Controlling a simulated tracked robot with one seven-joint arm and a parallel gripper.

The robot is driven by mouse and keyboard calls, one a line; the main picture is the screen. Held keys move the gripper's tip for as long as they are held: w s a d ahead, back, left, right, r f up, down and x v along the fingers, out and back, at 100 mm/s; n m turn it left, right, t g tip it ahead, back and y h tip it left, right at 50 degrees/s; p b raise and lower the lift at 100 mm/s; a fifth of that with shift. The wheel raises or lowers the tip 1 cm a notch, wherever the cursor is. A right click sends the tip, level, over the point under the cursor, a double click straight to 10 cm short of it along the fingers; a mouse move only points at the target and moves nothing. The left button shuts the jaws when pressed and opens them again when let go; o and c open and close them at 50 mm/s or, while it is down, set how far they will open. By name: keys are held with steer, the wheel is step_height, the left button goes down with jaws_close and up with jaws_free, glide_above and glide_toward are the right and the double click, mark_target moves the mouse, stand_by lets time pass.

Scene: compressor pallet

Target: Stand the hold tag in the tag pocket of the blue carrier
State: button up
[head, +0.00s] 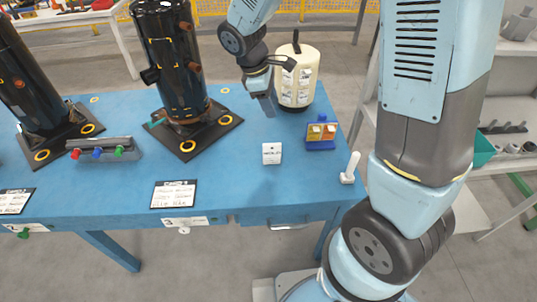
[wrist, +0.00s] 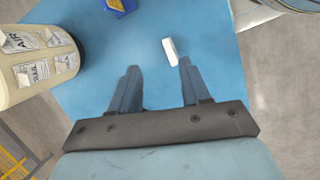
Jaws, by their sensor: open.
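The hold tag (head: 271,153) is a small white piece with dark lettering on its front, on the blue table. In the wrist view a narrow white piece (wrist: 169,50), which appears to be the tag from above, lies beyond my fingertips, nearer the right one. The blue carrier (head: 321,145) stands to the right of the tag with yellow and orange items in it; its corner shows at the top of the wrist view (wrist: 118,4). I cannot make out its tag pocket. My gripper (head: 266,104) (wrist: 157,68) is open and empty, above the table behind the tag.
A cream tank (head: 295,80) stands close to my gripper, at left in the wrist view (wrist: 40,65). A white upright peg (head: 350,168) stands at the right front. Black compressors (head: 170,60) and a grey rack (head: 105,150) are left. Table in front of the tag is clear.

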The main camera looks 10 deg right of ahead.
mark_target(272, 144)
steer(key=f+n, duration=0.1)
steer(key=f, duration=0.5)
steer(key=d+f+n, duration=0.1)
steer(key=f, duration=1.1)
steer(key=shift+d+f+n+h, duration=0.2)
steer(key=shift+f+n+h, duration=0.2)
steer(key=shift+c, duration=0.4)
jaws_close()
